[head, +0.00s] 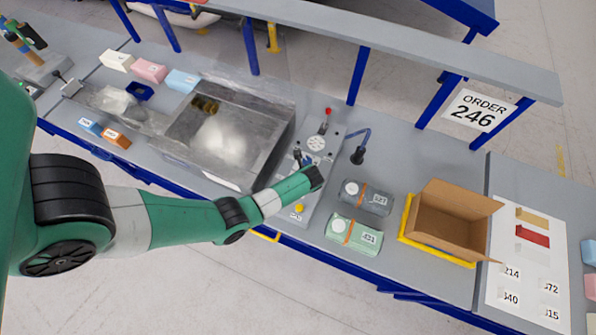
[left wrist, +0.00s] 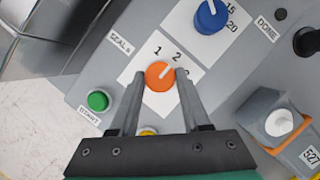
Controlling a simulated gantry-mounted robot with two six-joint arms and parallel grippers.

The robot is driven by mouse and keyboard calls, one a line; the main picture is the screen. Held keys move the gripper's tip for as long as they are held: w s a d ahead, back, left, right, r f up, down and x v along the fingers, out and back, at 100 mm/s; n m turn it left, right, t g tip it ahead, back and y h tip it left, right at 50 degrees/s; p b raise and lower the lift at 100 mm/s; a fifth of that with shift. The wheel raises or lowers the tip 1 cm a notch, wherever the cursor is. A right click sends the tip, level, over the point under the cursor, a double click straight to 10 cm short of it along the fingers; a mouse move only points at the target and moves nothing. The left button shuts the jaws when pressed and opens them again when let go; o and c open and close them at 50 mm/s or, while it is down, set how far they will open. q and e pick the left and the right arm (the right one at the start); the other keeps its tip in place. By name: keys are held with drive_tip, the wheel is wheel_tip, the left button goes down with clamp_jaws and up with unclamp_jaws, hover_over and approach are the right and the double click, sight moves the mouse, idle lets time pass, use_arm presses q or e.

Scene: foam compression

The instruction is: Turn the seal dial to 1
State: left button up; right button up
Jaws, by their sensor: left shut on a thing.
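The orange seal dial (left wrist: 159,76) sits on a white plate marked 1, 2 and a partly hidden third number, beside a SEAL label, in the left wrist view. Its white pointer slants up and right, roughly toward the 2. My left gripper (left wrist: 161,73) has one finger on each side of the dial and is shut on it. In the head view my left gripper (head: 314,177) is over the grey control panel (head: 320,140) and hides the dial there. My right gripper is not in view.
A blue knob (left wrist: 210,16) and a green button (left wrist: 98,100) are near the dial. Left of the panel is a metal chamber (head: 262,165); right are two packs (head: 375,200) (head: 352,236) and an open cardboard box (head: 450,215). A blue-stalked black fitting (head: 357,155) stands behind.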

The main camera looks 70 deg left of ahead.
use_arm(q)
clamp_jaws()
drive_tip(key=n+b, duration=0.1)
drive_tip(key=n, duration=0.1)
drive_tip(key=n+g+b, duration=0.1)
drive_tip(key=n, duration=0.1)
drive_tip(key=shift+w+f+g, duration=0.1)
drive_tip(key=shift+w+g, duration=0.1)
drive_tip(key=shift+g, duration=0.1)
drive_tip(key=shift+a+n+g+h+b, duration=0.1)
drive_tip(key=shift+n+g+h+b, duration=0.4)
drive_tip(key=shift+n, duration=0.75)
drive_tip(key=shift+n+g+h+b, duration=0.1)
drive_tip(key=shift+n+g+b, duration=0.2)
drive_tip(key=shift+n+b, duration=0.75)
drive_tip(key=shift+n, duration=0.3)
drive_tip(key=o, duration=1.1)
unclamp_jaws()
